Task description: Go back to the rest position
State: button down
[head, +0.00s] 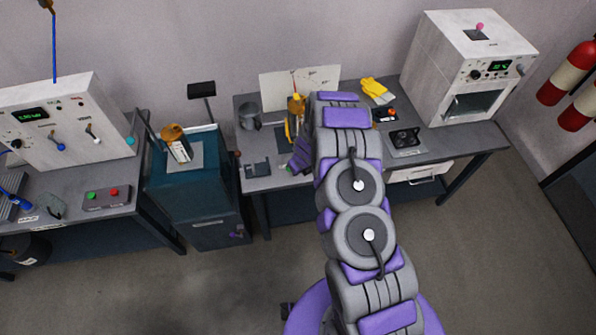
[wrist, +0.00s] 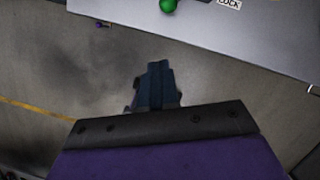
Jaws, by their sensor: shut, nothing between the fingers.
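My gripper (wrist: 158,68) shows in the wrist view with its dark fingers together and nothing between them. It hangs over bare grey floor, apart from the grey table edge at the top of that view. In the head view my arm reaches up toward the middle workbench (head: 470,142), and the gripper itself cannot be made out clearly. A pump-like part with an orange top (head: 177,143) stands on the teal cabinet (head: 190,187). A yellow-orange part (head: 296,105) stands on the workbench just left of my arm.
A left bench holds a white control box (head: 75,120) and a button box (head: 106,198). A white oven-like machine (head: 465,65) stands at the workbench's right end. Red extinguishers (head: 568,75) hang at right. A green knob (wrist: 168,5) sits on the near table. Front floor is open.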

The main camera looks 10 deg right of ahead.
jog(key=shift+r, duration=0.15)
jog(key=shift+d, duration=0.15)
